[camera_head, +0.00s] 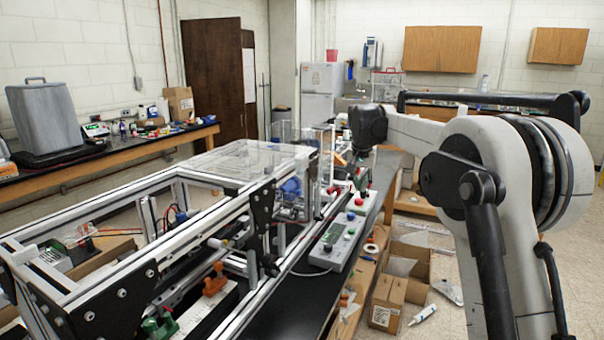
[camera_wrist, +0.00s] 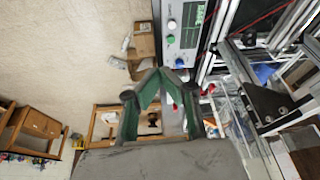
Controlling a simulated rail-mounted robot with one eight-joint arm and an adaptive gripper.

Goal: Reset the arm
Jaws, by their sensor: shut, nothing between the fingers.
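My gripper (camera_wrist: 159,76) shows in the wrist view with its green-lined fingers drawn together at the tips, shut with nothing between them. In the head view my arm (camera_head: 425,135) rises on the right and reaches left. Its dark wrist joint (camera_head: 368,125) hangs above the far end of the bench; the gripper itself cannot be made out clearly there. In the wrist view the fingertips appear just beside the lower edge of the grey control box (camera_wrist: 180,35), though the distance between them cannot be told.
The aluminium extrusion frame (camera_head: 175,172) fills the left and middle, with clear panels (camera_head: 245,158) on top. The control box with knobs also shows in the head view (camera_head: 338,240). Cardboard boxes (camera_head: 388,300) stand on the floor. Open floor (camera_head: 450,322) lies around them.

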